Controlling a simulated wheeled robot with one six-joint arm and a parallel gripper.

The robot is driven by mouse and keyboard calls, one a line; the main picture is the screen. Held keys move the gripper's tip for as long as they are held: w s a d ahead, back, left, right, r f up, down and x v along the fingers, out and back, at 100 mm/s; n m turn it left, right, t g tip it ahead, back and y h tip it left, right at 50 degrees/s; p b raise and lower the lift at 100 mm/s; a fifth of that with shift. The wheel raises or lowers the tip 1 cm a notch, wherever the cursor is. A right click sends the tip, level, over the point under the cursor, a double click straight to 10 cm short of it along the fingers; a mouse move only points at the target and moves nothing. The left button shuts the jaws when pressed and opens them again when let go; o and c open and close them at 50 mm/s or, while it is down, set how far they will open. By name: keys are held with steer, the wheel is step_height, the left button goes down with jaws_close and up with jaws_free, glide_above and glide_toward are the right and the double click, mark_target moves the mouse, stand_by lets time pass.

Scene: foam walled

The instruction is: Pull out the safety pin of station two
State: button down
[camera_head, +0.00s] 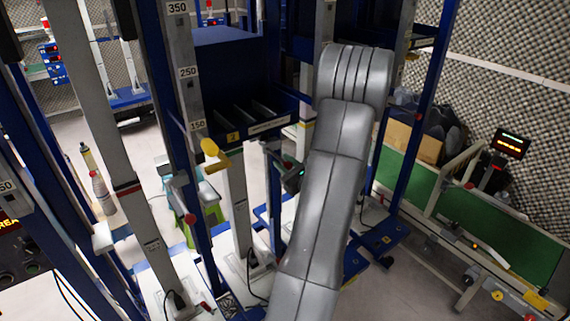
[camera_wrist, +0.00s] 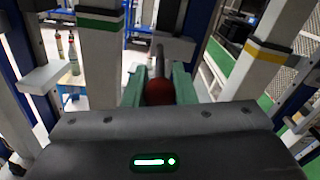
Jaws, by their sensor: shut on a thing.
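In the wrist view my gripper (camera_wrist: 158,86) has its two green fingers closed around a red ball knob (camera_wrist: 158,93). A grey rod (camera_wrist: 158,62) extends away from the knob, apparently the shank of a pin. Whether its far end sits in a hole cannot be told. In the head view my gripper (camera_head: 286,166) is small and partly hidden by my grey arm, beside a blue upright. A yellow cylindrical handle (camera_head: 210,149) is farther left, apart from my gripper.
Grey and blue uprights stand close around my arm, one a scaled post (camera_head: 188,85). A green conveyor (camera_head: 500,236) is at the right with a small display (camera_head: 511,143). Bottles (camera_head: 101,192) stand at the left. Some grey floor is clear at lower right.

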mark_target(290, 168)
steer(key=b+v, duration=0.1)
steer(key=v, duration=0.3)
steer(key=shift+b, duration=0.35)
steer(key=c, duration=1.2)
jaws_free()
steer(key=shift+s+d, duration=0.1)
steer(key=b+v, duration=0.2)
steer(key=v, duration=1.2)
steer(key=shift+b, duration=0.3)
steer(key=p+x, duration=0.3)
steer(key=x, duration=1.1)
steer(key=shift+w, duration=0.25)
